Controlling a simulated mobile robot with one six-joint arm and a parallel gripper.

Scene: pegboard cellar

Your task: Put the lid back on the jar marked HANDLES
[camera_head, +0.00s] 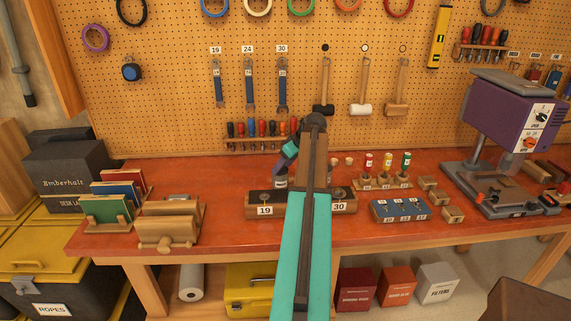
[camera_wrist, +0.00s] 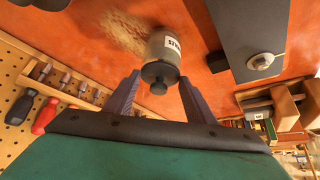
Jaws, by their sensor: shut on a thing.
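A small glass jar (camera_wrist: 166,46) with a white label stands on the orange bench in the wrist view; the label is only partly readable. In the head view the jar (camera_head: 280,182) is just left of my arm, behind the block marked 19. My gripper (camera_wrist: 159,78) is shut on a dark round lid with a knob (camera_wrist: 158,74), its purple fingers on either side. The lid lines up over the jar's mouth; I cannot tell whether it touches the rim. In the head view my gripper (camera_head: 287,161) is above the jar, with the lid hard to make out.
Wooden blocks marked 19 (camera_head: 265,211) and 30 (camera_head: 340,208) lie in front of the jar. A screwdriver rack (camera_head: 262,142) is behind it. To the right are a bottle rack (camera_head: 385,184), a blue socket tray (camera_head: 401,210) and a purple drill press (camera_head: 503,112).

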